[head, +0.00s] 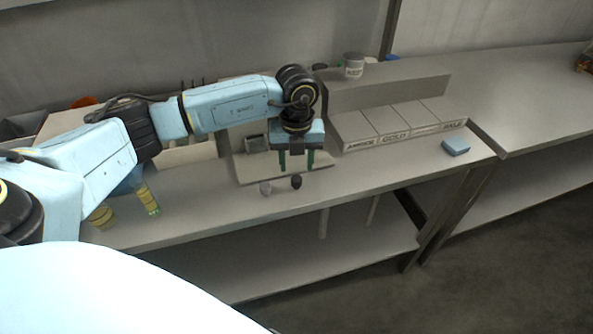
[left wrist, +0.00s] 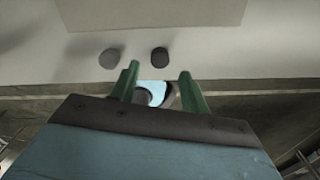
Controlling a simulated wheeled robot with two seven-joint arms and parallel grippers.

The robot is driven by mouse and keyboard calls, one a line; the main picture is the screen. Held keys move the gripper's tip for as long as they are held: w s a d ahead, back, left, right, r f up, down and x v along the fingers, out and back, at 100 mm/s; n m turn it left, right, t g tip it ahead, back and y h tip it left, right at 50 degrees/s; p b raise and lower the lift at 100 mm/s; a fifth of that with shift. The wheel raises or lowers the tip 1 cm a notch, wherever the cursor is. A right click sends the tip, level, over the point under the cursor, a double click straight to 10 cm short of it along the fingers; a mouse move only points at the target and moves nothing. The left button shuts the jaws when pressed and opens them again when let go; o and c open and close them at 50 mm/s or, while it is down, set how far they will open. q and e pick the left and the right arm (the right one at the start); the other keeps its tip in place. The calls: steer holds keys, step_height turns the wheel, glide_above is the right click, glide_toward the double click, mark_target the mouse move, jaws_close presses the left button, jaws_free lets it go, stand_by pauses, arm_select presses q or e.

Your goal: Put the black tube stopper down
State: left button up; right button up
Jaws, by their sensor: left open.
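The black tube stopper (head: 296,181) stands on the bench near its front edge. It also shows in the left wrist view (left wrist: 159,57) as a dark round shape. My left gripper (head: 296,166) is open and empty, with its green fingers pointing down just above and behind the stopper in the head view. In the left wrist view the stopper lies past the fingertips (left wrist: 159,72), between their lines and apart from both. A grey stopper (head: 265,188) stands just to the left of the black one. My right gripper is not in view.
A pale board (head: 245,175) lies behind the stoppers. A yellow-banded tube (head: 148,200) stands at the left. The bench front right of the stoppers is clear.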

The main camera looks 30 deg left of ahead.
mark_target(296, 178)
arm_select(q)
step_height(296, 178, up, 8)
steer(key=shift+f, duration=0.1)
stand_by(0.5)
